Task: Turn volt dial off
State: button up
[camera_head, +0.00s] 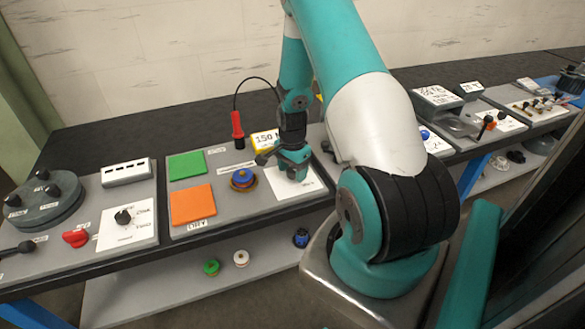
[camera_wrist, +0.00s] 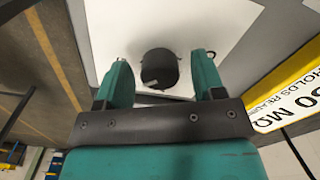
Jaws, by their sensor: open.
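In the wrist view a round black dial (camera_wrist: 159,69) stands on a white plate (camera_wrist: 115,28), with small dark marks beside it. My gripper (camera_wrist: 161,66) is open, with one teal finger on each side of the dial and visible gaps between. In the head view my gripper (camera_head: 292,168) is over the white plate (camera_head: 308,186) on the middle panel. There the dial is hidden or too small to make out. I cannot read the dial's setting.
A yellow-edged display (camera_head: 265,140) reading 150 stands by the plate and shows at right in the wrist view (camera_wrist: 290,95). A red probe (camera_head: 237,126) with a black cable stands behind. Orange (camera_head: 192,204) and green (camera_head: 187,164) squares and a blue-topped knob (camera_head: 242,178) lie left.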

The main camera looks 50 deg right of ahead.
jog(key=shift+f, duration=0.1)
jog(key=c, duration=0.9)
jog(key=shift+c, duration=0.2)
